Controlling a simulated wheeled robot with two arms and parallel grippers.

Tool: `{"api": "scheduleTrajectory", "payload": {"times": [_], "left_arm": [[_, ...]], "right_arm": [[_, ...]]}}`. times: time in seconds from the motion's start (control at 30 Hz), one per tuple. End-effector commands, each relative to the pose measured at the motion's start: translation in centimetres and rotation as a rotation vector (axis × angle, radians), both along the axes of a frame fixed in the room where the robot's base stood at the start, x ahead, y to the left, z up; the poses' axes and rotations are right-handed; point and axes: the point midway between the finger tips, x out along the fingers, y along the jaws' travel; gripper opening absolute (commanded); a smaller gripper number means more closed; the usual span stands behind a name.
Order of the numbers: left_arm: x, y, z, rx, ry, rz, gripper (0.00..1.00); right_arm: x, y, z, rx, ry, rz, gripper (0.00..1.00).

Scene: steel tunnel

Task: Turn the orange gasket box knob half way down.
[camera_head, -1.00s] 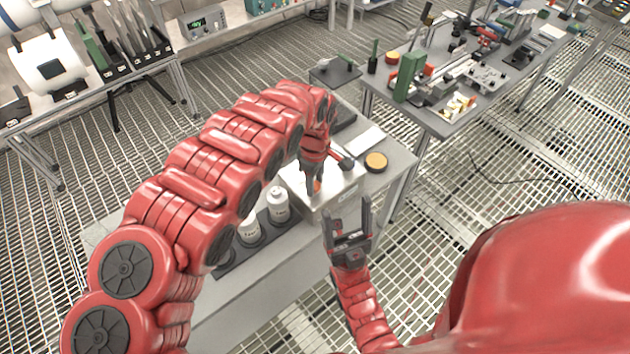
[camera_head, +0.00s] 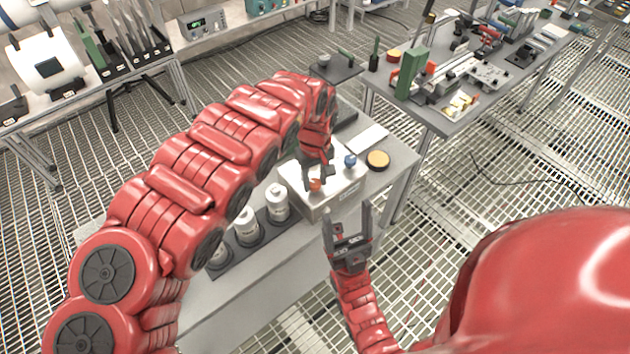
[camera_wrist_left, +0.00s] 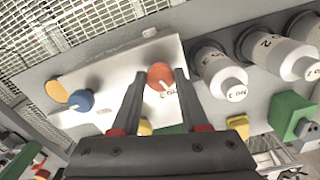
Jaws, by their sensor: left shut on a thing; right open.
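The gasket box (camera_head: 335,199) is a pale metal box on the grey bench. The orange knob (camera_head: 315,185) is on its top, with a blue knob (camera_head: 350,160) farther right. In the left wrist view the orange knob (camera_wrist_left: 160,77) sits between my left fingertips and shows a pale pointer mark; the blue knob (camera_wrist_left: 81,100) is to its left. My left gripper (camera_head: 318,178) reaches down from above and is shut on the orange knob; it also shows in the left wrist view (camera_wrist_left: 159,80). My right gripper (camera_head: 347,222) is open and empty in front of the box.
Several white bottles (camera_head: 276,202) stand in a dark rack left of the box. An orange-topped round item (camera_head: 378,159) and a white sheet (camera_head: 368,137) lie on the bench to the right. A cluttered table (camera_head: 440,118) stands behind at the right.

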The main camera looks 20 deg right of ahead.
Motion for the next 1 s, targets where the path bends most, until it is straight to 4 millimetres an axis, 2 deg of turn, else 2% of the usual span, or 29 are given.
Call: {"api": "scheduleTrajectory", "payload": {"times": [0.67,1.0], "left_arm": [[0.2,0.1,-0.2,-0.004,-0.005,-0.642,0.0],[0.2,0.2,-0.4,-0.004,-0.003,-0.964,0.0]], "right_arm": [[0.0,0.0,-2.2,0.0,0.0,0.0,0.74],[0.0,0.0,-4.6,0.0,0.0,0.0,0.74]]}}
